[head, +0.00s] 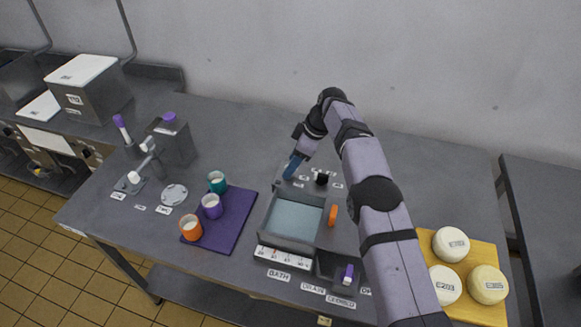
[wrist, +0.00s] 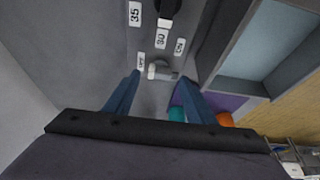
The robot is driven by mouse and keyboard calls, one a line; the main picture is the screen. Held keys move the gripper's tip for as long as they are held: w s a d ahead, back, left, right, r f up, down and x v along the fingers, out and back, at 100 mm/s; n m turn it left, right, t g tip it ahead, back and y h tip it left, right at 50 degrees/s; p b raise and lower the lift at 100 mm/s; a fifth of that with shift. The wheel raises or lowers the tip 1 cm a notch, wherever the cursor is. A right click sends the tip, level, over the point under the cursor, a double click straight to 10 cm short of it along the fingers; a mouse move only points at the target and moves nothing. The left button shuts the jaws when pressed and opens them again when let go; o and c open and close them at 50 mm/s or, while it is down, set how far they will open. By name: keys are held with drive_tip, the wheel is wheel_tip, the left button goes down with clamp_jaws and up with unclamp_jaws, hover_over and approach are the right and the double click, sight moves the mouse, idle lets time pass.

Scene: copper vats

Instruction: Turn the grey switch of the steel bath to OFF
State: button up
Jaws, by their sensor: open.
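The steel bath (head: 265,222), a rectangular basin with pale blue liquid, stands mid-table in the head view; part of it shows at right in the wrist view (wrist: 238,85). My gripper (head: 291,170) is over the table just behind the bath's back left corner. In the wrist view its blue fingers (wrist: 159,78) are open and empty. The small grey switch (wrist: 160,70) appears between and just beyond the fingertips, with an OFF label (wrist: 141,60) and an ON label (wrist: 179,46) near it. I cannot tell contact or which label it points to. In the head view my gripper hides the switch.
A black knob (head: 321,178) with number labels is close to the right of my gripper. An orange handle (head: 332,215) is at the bath's right side. A purple mat (head: 238,233) with cups lies left. A wooden board (head: 490,258) with white rounds lies right. The wall is behind.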

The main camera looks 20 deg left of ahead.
drive_tip(key=shift+b+v, duration=0.5)
drive_tip(key=shift+v, duration=2.1)
drive_tip(key=s+d+m, duration=0.3)
drive_tip(key=d, duration=0.3)
drive_tip(key=s+d+r+m+h, duration=0.1)
drive_tip(key=s+d+m, duration=0.2)
drive_tip(key=d, duration=0.4)
drive_tip(key=s+d+r+m+h, duration=0.1)
drive_tip(key=s+d+m, duration=0.1)
drive_tip(key=d+m, duration=0.2)
drive_tip(key=shift+s+d+t, duration=0.15)
drive_tip(key=shift+s+d, duration=0.05)
drive_tip(key=shift+d, duration=0.45)
drive_tip(key=shift+s+d+t, duration=0.15)
drive_tip(key=shift+s+d, duration=0.05)
drive_tip(key=shift+d, duration=0.5)
drive_tip(key=s+d+f+m, duration=0.1)
drive_tip(key=s+d, duration=0.3)
drive_tip(key=s, duration=0.4)
drive_tip(key=s+d+f+m+h, duration=0.1)
drive_tip(key=s+d+f+m, duration=0.1)
drive_tip(key=s+d+m, duration=0.2)
drive_tip(key=s+d+f+m+h, duration=0.1)
drive_tip(key=s+d+f+m, duration=0.1)
drive_tip(key=s, duration=0.9)
drive_tip(key=shift+s+d+f+m, duration=0.3)
drive_tip(key=shift+d+m, duration=0.3)
drive_tip(key=shift+d, duration=0.6)
